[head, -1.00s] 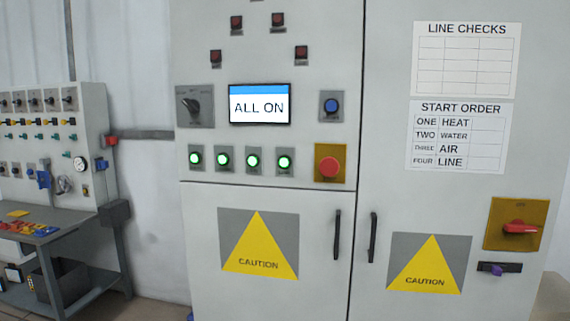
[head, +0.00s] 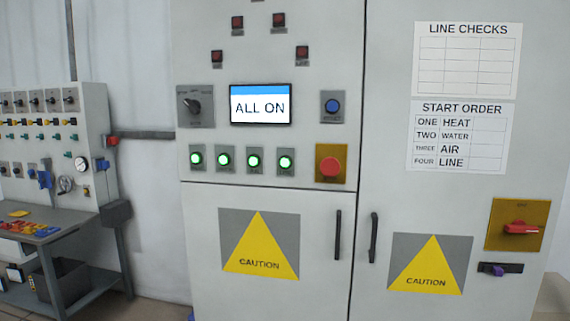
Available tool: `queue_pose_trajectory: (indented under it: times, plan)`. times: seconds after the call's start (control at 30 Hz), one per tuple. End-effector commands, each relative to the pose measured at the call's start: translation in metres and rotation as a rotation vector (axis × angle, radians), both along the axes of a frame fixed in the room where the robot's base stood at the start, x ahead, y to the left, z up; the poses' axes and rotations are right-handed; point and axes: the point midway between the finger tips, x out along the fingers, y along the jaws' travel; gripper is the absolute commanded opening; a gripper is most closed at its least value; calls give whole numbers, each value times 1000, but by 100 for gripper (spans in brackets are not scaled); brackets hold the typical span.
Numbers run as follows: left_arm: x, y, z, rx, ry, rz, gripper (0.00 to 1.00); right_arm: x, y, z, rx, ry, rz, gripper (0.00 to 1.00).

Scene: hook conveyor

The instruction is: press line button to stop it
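A grey control cabinet (head: 210,140) stands in front of me in the head view. Four green buttons are lit in a row; the rightmost is a green button (head: 286,162), and the labels under them are too small to read. A screen (head: 260,105) above them reads "ALL ON". A red mushroom button (head: 330,167) on a yellow plate sits right of the row. A blue button (head: 333,106) and a black rotary switch (head: 194,105) flank the screen. Neither of my grippers is in view.
A "START ORDER" sheet (head: 457,137) lists heat, water, air, line. A red rotary handle (head: 520,229) on a yellow plate is at the lower right. Black door handles (head: 373,238) stick out below. A workbench (head: 60,235) with a switch board stands at the left.

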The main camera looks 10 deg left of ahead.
Motion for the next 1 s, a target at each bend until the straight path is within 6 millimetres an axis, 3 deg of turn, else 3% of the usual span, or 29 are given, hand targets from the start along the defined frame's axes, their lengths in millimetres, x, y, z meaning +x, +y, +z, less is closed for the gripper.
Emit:
queue_pose_trajectory:
  times: [0.03,0.2,1.0]
  plan:
    - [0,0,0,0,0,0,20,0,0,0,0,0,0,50]
    - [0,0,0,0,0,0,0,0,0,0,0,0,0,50]
    - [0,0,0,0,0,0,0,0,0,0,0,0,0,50]
